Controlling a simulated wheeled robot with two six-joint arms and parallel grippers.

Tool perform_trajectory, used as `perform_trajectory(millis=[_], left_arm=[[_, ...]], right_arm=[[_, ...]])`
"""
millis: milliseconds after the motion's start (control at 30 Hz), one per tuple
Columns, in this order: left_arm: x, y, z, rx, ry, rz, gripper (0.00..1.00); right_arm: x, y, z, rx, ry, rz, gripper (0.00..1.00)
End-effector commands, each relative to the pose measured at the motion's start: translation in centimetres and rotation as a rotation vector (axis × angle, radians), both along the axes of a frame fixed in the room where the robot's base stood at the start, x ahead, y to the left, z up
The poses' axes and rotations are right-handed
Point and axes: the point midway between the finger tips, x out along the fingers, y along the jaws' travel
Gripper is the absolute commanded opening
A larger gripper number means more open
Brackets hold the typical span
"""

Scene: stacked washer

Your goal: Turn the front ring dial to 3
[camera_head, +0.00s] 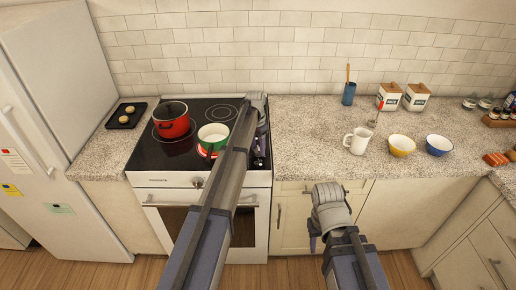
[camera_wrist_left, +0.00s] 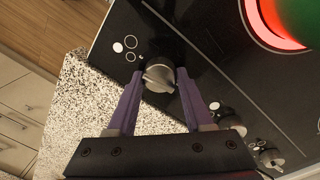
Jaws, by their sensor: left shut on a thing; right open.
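In the left wrist view, a round grey dial (camera_wrist_left: 158,76) stands on the black cooktop near its speckled counter edge, with white circle icons beside it. The purple fingers of my left gripper (camera_wrist_left: 156,92) are on either side of the dial, shut on it. In the head view, my left gripper (camera_head: 260,152) is at the right side of the cooktop (camera_head: 180,160), and the arm hides most of the dials. Two more dials, a middle one (camera_wrist_left: 228,115) and a lower one (camera_wrist_left: 268,157), are in the wrist view. My right gripper (camera_head: 315,241) is open and empty in front of the cabinets.
A red pot (camera_head: 171,124) and a green and white pot (camera_head: 212,137) stand on the cooktop; a ring glows red (camera_wrist_left: 272,28) beside the green one. A white mug (camera_head: 357,141) and two bowls stand on the right counter (camera_head: 310,135). The fridge (camera_head: 60,130) is at left.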

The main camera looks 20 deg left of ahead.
Motion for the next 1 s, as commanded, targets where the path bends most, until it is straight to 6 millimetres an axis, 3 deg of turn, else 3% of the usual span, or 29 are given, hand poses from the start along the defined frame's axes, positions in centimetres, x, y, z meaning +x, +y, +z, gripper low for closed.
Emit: perform_trajectory(millis=[400,933,967,1000], left_arm=[[0.00,-0.02,0.00,0.000,0.001,-0.162,0.00],[0.03,-0.03,0.00,0.000,0.000,-0.183,0.00],[0.03,-0.03,0.00,0.000,0.000,-0.183,0.52],[0.03,-0.03,0.00,0.000,-0.001,-0.183,0.57]], right_arm=[[0.00,0.00,0.00,0.000,0.000,0.000,0.43],[0.00,0.00,0.00,0.000,0.000,0.000,0.43],[0.00,0.00,0.00,0.000,0.000,0.000,0.43],[0.00,0.00,0.00,0.000,0.000,0.000,0.43]])
